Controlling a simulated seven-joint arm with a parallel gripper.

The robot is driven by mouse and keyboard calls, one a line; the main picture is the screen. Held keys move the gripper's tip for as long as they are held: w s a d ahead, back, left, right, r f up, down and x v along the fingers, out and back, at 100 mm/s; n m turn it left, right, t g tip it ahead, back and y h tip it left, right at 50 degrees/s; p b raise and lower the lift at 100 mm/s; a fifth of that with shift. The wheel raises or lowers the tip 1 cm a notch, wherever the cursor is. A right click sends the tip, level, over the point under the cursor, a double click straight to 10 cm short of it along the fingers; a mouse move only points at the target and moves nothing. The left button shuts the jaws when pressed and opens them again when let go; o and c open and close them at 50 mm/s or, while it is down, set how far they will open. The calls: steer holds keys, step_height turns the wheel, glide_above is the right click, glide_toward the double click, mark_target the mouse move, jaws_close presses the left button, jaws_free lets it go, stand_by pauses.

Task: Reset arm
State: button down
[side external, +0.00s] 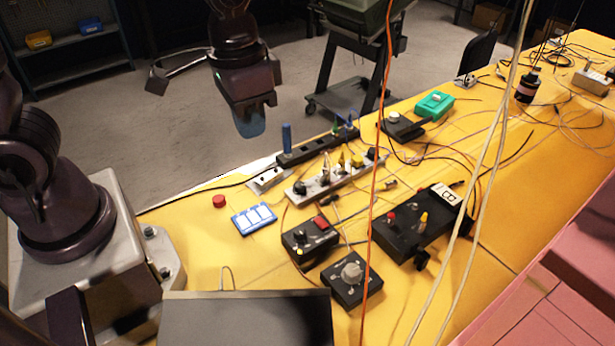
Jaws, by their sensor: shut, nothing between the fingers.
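My gripper (250,122) hangs in the upper middle of the side external view, pointing down. Its bluish fingertips are together with nothing between them. It is raised in front of the grey floor, above and behind the far edge of the yellow table (190,255). It touches nothing that I can see. My base stands at the left on a grey block.
Black power strips (318,146) and a white strip (335,174) with plugs lie below the gripper. Black control boxes (352,277), a blue-white switch panel (254,218) and a red button (219,201) sit nearer. An orange cable (376,180) and pale cables hang across the view.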

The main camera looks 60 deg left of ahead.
steer(key=s+a+r+n+t, duration=0.1)
steer(key=s+a+r+t, duration=0.4)
steer(key=r, duration=0.5)
steer(key=shift+s+r, duration=0.25)
steer(key=shift+s, duration=1)
